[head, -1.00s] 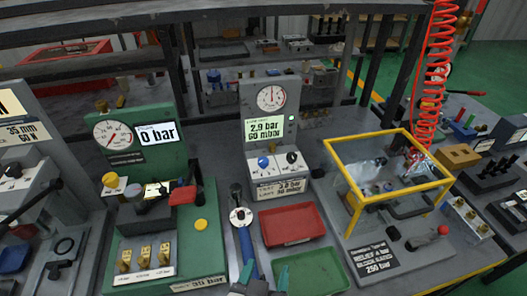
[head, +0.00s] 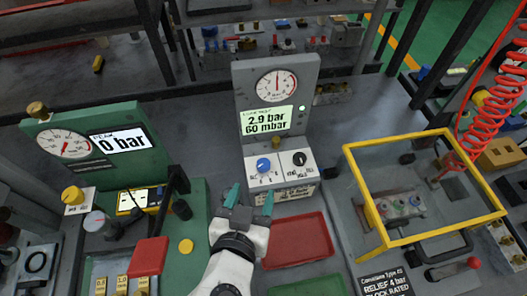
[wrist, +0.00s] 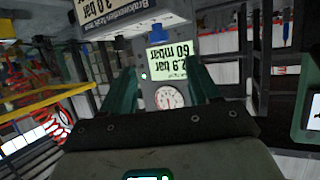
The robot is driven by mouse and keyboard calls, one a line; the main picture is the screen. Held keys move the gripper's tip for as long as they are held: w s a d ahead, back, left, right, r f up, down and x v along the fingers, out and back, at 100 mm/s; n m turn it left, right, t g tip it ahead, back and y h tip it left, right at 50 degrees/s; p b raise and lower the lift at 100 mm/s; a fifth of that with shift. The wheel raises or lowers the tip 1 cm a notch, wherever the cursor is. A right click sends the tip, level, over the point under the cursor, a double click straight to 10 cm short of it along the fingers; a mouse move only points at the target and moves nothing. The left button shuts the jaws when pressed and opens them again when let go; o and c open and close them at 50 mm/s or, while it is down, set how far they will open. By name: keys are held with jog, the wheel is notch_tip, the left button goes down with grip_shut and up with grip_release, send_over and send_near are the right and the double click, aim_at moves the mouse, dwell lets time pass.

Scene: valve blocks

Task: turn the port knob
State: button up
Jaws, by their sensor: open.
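A grey test unit (head: 246,76) carries a white sloped panel with a blue knob (head: 263,164) on the left and a black knob (head: 299,158) on the right. The panel lettering is too small to tell which is the port knob. My gripper (head: 249,200) is open and empty, in front of and below the blue knob, touching neither knob. In the wrist view, which is upside down, the blue knob (wrist: 156,33) appears ahead, between the lines of the two fingers, and the black knob (wrist: 118,42) to its left.
The unit's display (head: 266,120) reads 2.9 bar and 60 mbar. A green unit (head: 60,115) reading 0 bar stands left. A red tray (head: 300,240) lies right of my arm. A yellow frame guard (head: 425,145) with a red coiled hose (head: 487,105) stands farther right.

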aim_at(264, 164)
jog(key=p+x, duration=0.1)
jog(key=x, duration=0.9)
jog(key=shift+w+f, duration=0.1)
jog(key=shift+w, duration=0.1)
jog(key=shift+c, duration=0.2)
jog(key=c, duration=1)
jog(key=shift+d, duration=0.1)
